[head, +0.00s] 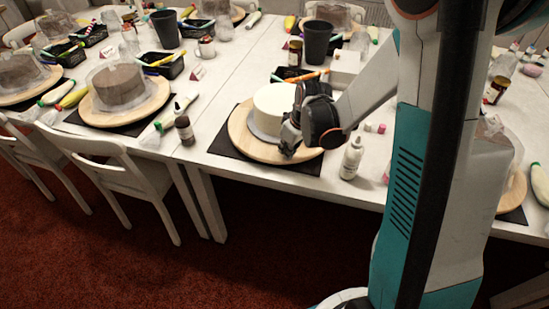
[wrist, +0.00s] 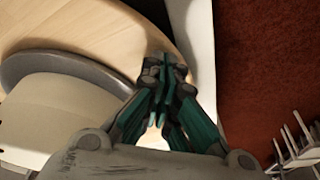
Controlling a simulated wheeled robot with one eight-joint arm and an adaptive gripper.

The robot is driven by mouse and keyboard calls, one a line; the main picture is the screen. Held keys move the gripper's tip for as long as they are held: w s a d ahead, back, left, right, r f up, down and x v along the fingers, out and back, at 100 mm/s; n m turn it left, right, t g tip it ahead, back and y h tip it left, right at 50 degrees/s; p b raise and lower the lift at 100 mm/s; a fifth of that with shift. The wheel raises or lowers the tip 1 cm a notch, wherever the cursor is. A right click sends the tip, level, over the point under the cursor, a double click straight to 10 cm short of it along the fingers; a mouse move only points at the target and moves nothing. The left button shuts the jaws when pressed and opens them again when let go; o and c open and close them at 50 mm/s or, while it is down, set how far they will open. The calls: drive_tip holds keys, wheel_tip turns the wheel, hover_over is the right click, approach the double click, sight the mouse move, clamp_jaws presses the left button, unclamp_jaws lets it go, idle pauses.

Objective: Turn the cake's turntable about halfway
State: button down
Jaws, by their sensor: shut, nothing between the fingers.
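A white cake (head: 272,104) stands on a wooden turntable (head: 240,131) on a dark mat, on the white table. My gripper (head: 289,146) is over the right front part of the turntable, close to its rim and beside the cake, and hides part of both. In the wrist view the cake (wrist: 50,120) is at lower left on a grey base, and the wooden disc (wrist: 110,25) spreads behind it. There my gripper (wrist: 166,65) is shut and empty, its fingertips at the disc's rim. I cannot tell whether they touch it.
A white bottle (head: 351,160) stands right of the mat and a brown dropper bottle (head: 184,127) left of it. A black cup (head: 317,42) and a white box (head: 345,66) are behind. Covered cakes (head: 118,87) stand further left. A chair (head: 115,165) stands at the front left.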

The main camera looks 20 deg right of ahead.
sight(303, 152)
drive_tip(key=shift+s+d, duration=0.15)
drive_tip(key=shift+d, duration=1.45)
drive_tip(key=shift+s+d, duration=0.15)
drive_tip(key=shift+d, duration=1.4)
drive_tip(key=shift+w+d, duration=0.25)
drive_tip(key=shift+d, duration=0.8)
drive_tip(key=shift+w+d, duration=0.3)
drive_tip(key=shift+d, duration=0.7)
drive_tip(key=shift+w+d, duration=0.25)
drive_tip(key=shift+d, duration=0.8)
drive_tip(key=shift+r, duration=0.1)
drive_tip(key=shift+r+p, duration=0.95)
drive_tip(key=shift+r, duration=0.4)
drive_tip(key=shift+r, duration=0.1)
